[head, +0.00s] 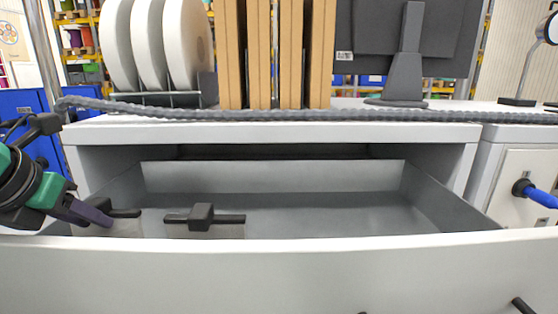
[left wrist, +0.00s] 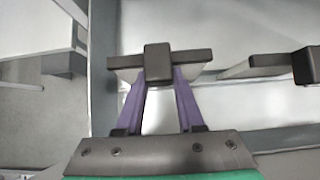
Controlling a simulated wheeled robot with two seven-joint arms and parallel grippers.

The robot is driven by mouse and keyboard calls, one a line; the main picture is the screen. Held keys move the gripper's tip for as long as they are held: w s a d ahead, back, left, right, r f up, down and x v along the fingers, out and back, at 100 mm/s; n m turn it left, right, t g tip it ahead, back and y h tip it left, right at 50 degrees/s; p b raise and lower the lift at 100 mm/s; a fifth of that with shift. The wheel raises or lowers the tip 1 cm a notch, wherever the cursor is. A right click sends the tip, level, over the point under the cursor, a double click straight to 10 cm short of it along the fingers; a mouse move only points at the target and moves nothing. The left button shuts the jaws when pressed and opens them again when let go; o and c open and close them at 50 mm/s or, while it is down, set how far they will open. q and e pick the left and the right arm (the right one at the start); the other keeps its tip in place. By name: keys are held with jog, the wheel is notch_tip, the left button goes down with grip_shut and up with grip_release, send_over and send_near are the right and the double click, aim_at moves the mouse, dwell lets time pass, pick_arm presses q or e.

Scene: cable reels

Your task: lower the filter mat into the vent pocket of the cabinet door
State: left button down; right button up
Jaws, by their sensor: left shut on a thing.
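My left gripper (head: 97,214) comes in at the left of an open grey drawer (head: 310,215). Its purple fingers are shut on a dark piece with a crossbar (head: 126,213). The left wrist view shows this crossbar (left wrist: 195,56) with its central block between the fingertips (left wrist: 161,76) and a pale part below. A second piece with a dark crossbar (head: 205,216) and a greyish sheet below stands apart to the right; it also shows in the wrist view (left wrist: 306,66). I cannot tell which piece is the filter mat. No vent pocket is recognisable. My right gripper is not in view.
The drawer's middle and right are empty. Its white front (head: 270,270) crosses the near side. A grey braided cable (head: 290,115) runs along the counter, before white discs (head: 185,42), brown boards (head: 290,60) and a monitor (head: 375,50). A white cabinet (head: 515,165) stands right.

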pick_arm(q)
jog(key=shift+r+p, duration=3.85)
jog(key=shift+r, duration=0.2)
jog(key=s+b, duration=0.2)
jog(key=s, duration=0.4)
jog(key=shift+s+d, duration=0.15)
jog(key=shift+f, duration=0.1)
